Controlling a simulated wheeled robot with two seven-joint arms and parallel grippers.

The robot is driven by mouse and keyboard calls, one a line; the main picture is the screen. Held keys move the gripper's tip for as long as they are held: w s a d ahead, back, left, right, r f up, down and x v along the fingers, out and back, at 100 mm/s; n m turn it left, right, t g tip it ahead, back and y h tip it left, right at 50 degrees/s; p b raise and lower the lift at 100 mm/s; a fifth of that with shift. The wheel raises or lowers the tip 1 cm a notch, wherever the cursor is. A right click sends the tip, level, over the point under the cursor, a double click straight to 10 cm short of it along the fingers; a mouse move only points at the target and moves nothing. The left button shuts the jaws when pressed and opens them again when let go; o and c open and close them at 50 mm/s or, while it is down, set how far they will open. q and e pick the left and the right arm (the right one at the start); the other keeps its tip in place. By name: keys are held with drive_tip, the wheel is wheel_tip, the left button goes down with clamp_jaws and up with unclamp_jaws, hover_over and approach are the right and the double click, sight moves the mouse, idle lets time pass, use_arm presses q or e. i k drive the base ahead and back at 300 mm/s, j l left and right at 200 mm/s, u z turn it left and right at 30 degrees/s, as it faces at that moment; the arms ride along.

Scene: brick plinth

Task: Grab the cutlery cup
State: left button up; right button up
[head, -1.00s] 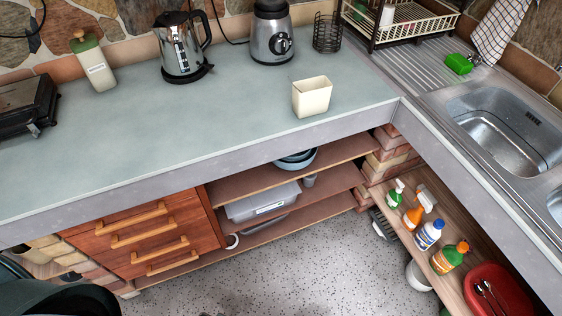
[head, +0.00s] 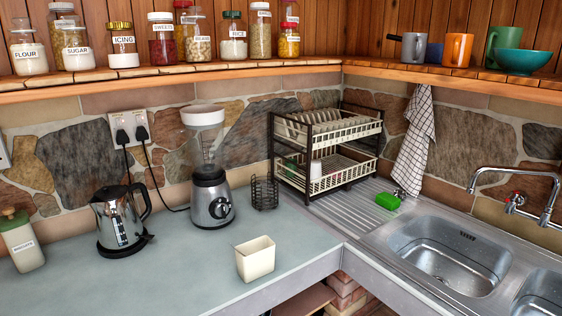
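A cream, open-topped rectangular cup (head: 255,260) stands upright on the grey-green counter (head: 190,285), close to its front edge near the inner corner. It looks like the cutlery cup, and no cutlery shows in it. A black wire holder (head: 265,193) stands farther back, beside the blender; I cannot tell whether anything is in it. Neither of my grippers is in the head view.
A blender (head: 212,200) and a steel kettle (head: 118,218) stand behind and left of the cup. A two-tier dish rack (head: 325,150) and a sink (head: 450,255) are to the right. Shelves with jars (head: 163,45) and mugs (head: 457,50) run above. The counter around the cup is clear.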

sight(259, 261)
drive_tip(key=i+l+u, duration=0.35)
drive_tip(key=l, duration=0.3)
drive_tip(key=i+l+u, duration=0.15)
drive_tip(key=i+l, duration=0.15)
drive_tip(key=i+l+u, duration=0.15)
drive_tip(key=l, duration=0.35)
